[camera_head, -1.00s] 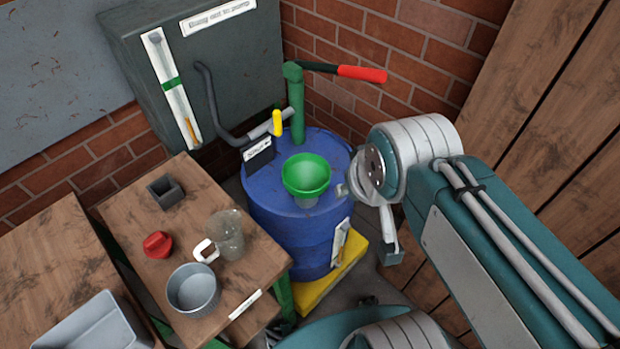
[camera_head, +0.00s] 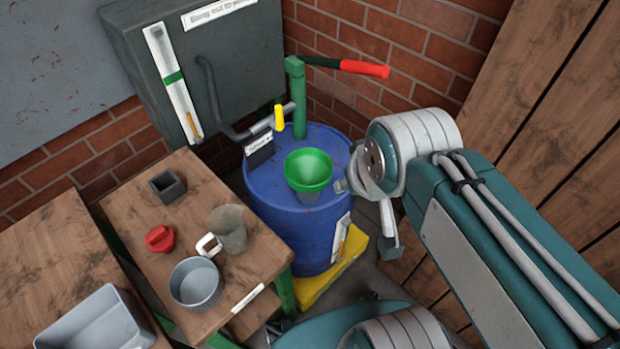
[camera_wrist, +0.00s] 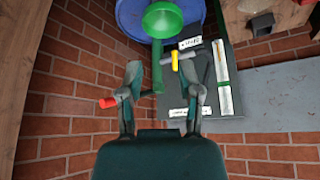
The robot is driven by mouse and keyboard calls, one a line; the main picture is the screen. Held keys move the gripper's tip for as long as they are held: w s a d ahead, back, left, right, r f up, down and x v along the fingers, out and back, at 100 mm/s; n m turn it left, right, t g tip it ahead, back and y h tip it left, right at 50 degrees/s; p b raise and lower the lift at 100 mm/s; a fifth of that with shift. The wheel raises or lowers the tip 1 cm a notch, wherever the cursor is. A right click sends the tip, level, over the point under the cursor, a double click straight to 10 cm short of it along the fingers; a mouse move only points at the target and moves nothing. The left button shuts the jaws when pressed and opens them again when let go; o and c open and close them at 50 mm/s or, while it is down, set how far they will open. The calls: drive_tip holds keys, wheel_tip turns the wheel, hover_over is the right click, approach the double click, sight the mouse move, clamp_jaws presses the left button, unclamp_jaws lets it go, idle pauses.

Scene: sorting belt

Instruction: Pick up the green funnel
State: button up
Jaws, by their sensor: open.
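The green funnel (camera_head: 308,170) sits upright on top of the blue drum (camera_head: 270,187), its rim facing up and a paler part below the rim. In the wrist view the funnel (camera_wrist: 163,19) is at the top, beyond the fingertips. My gripper (camera_wrist: 160,72) is open and empty, its two fingers spread apart. In the head view my gripper (camera_head: 368,200) is beside the drum, just right of the funnel and apart from it; its fingers are partly hidden there.
A green pump post (camera_head: 297,98) with a red-handled lever (camera_head: 363,68) and a yellow-handled spout (camera_head: 279,117) rises behind the funnel. A wooden table at left holds a grey bowl (camera_head: 196,283), a jug (camera_head: 228,230), a red cap (camera_head: 160,239) and a dark square box (camera_head: 167,186).

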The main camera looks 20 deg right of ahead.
drive_tip(key=w+f+n+g+h, duration=0.25)
drive_tip(key=w+f+n, duration=0.35)
drive_tip(key=w+n, duration=0.4)
drive_tip(key=n+g+h, duration=0.2)
drive_tip(key=n, duration=0.7)
approach(315, 186)
drive_tip(key=x, duration=0.2)
drive_tip(key=w+x, duration=0.1)
drive_tip(key=x, duration=0.1)
drive_tip(key=shift+f, duration=0.3)
drive_tip(key=shift+s+x, duration=0.15)
drive_tip(key=shift+x, duration=1.4)
drive_tip(key=shift+s+x, duration=0.15)
drive_tip(key=shift+x, duration=1.35)
drive_tip(key=shift+d, duration=0.1)
clamp_jaws()
